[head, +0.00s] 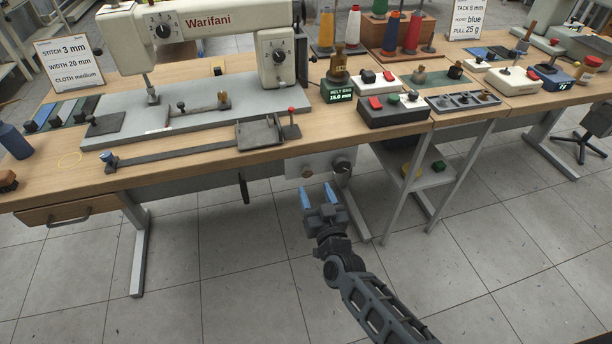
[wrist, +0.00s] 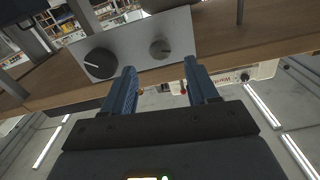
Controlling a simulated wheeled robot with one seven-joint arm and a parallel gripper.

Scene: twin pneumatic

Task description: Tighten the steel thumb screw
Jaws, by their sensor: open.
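My gripper (head: 318,192) is open and empty in front of the table's underside, its blue fingers pointing toward a grey panel (head: 318,163). In the wrist view the fingers (wrist: 160,72) stand apart just short of this panel (wrist: 130,48), touching nothing visible. The panel carries a large black knob (wrist: 99,64) and a smaller grey knob (wrist: 160,49). On the sewing bed are a small dark knob (head: 182,105) and a brass knob (head: 223,98). A blue-grey knob (head: 108,158) sits at the guide bar's left end. I cannot tell which of these small parts is the steel thumb screw.
The wooden table (head: 210,150) edge lies above and beyond my gripper. A sewing machine (head: 205,30), a dark switch box (head: 393,112) and a slotted grey tray (head: 462,102) stand on it. Table legs flank the panel. The floor in front is clear.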

